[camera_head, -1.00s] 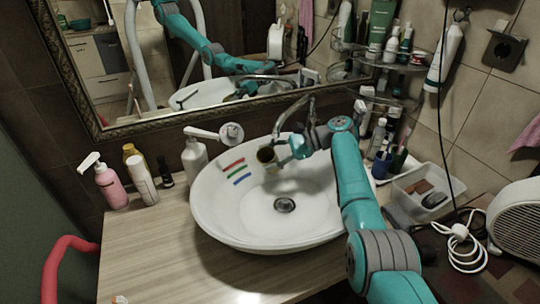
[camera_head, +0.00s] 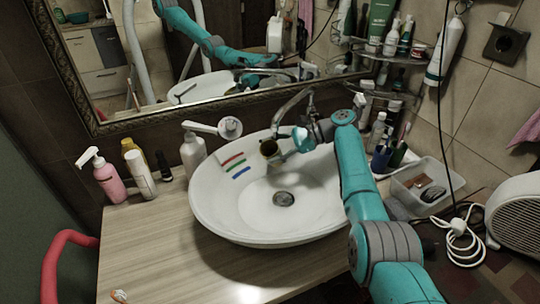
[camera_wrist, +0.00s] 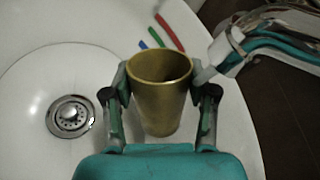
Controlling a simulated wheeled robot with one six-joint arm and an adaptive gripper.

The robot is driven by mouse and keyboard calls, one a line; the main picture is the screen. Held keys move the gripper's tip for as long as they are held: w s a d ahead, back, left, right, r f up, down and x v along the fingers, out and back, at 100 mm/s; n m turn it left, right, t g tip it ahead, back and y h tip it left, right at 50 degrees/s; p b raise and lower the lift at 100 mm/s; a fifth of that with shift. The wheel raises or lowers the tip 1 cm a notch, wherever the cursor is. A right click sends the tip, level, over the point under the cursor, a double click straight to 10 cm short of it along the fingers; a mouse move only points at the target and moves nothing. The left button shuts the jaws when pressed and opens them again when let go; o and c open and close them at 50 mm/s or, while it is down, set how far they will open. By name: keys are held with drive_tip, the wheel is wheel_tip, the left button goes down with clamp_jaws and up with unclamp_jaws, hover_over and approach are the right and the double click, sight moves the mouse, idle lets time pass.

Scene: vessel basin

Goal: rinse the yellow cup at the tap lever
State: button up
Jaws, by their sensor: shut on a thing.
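The yellow cup (camera_wrist: 158,100) is upright between the two fingers of my gripper (camera_wrist: 161,102) in the wrist view, and the fingers are shut on its sides. Its open mouth faces the wrist camera. In the head view the cup (camera_head: 269,149) is small and dark inside, held above the basin near its back rim. The chrome tap (camera_head: 292,108) stands behind the basin, its spout close to the cup. In the wrist view the tap (camera_wrist: 262,30) reaches in from the upper right, its pale tip (camera_wrist: 206,72) beside the cup's rim. I cannot see clear water flow.
The white basin (camera_head: 225,215) has a drain (camera_head: 284,199) and red, green and blue stripes on its inner wall. Bottles (camera_head: 108,180) stand left of it. A clear tray (camera_head: 408,187) and a crowded corner shelf (camera_head: 400,95) are at right. The wooden counter (camera_head: 150,245) is mostly clear.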

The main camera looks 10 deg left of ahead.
idle(0.4)
drive_tip(key=shift+s+a, duration=0.15)
drive_tip(key=shift+a, duration=0.35)
drive_tip(key=s+d, duration=0.2)
drive_tip(key=s, duration=0.6)
drive_tip(key=shift+s, duration=0.25)
idle(0.5)
idle(0.6)
drive_tip(key=shift+s, duration=0.1)
idle(0.4)
drive_tip(key=s+r, duration=0.1)
drive_tip(key=s, duration=0.1)
drive_tip(key=s+d+r, duration=0.1)
drive_tip(key=s+r, duration=0.1)
drive_tip(key=shift+s+r, duration=0.1)
drive_tip(key=shift+r, duration=0.15)
